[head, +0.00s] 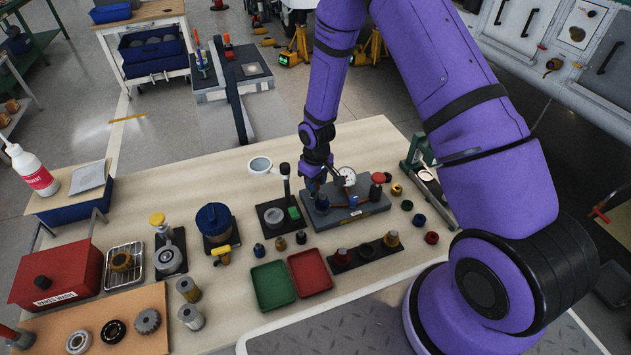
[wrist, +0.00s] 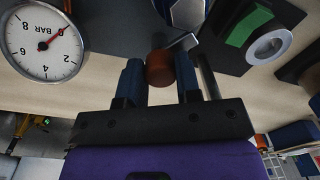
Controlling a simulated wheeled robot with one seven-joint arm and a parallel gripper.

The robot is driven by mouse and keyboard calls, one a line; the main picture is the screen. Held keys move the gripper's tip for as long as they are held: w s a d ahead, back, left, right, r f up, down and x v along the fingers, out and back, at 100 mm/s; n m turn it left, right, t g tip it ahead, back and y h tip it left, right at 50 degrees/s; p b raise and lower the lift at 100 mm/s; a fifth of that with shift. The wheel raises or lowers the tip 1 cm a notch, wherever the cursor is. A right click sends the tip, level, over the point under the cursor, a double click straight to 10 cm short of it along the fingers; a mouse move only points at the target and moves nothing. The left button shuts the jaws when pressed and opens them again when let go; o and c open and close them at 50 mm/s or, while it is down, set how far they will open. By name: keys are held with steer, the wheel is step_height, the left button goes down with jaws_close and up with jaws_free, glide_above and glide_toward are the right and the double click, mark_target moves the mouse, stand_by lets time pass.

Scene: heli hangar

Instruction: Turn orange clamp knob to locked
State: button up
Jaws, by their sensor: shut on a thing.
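The orange clamp knob (wrist: 159,70) shows in the wrist view as a small rounded orange-brown piece between my two blue fingers. My gripper (wrist: 160,82) is shut on it, one finger on each side. In the head view my gripper (head: 315,188) points down at the left end of a dark grey fixture block (head: 352,208). The knob is hidden there behind the fingers, and its locked mark cannot be made out. A round white pressure gauge (head: 346,176) stands just right of my gripper; it also shows in the wrist view (wrist: 43,42) with a red needle.
A black fixture with a green block (head: 294,212) and an upright lever stands close left of my gripper. Red and black knobs (head: 376,190) stand at the grey block's right end. Green (head: 273,285) and red (head: 309,272) trays lie in front.

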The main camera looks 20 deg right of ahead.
steer(key=n, duration=0.7)
stand_by(0.6)
steer(key=o, duration=0.9)
steer(key=shift+r, duration=0.15)
step_height(320, 180, up, 11)
steer(key=shift+w+f, duration=0.15)
steer(key=shift+f, duration=0.05)
steer(key=shift+d+r, duration=0.1)
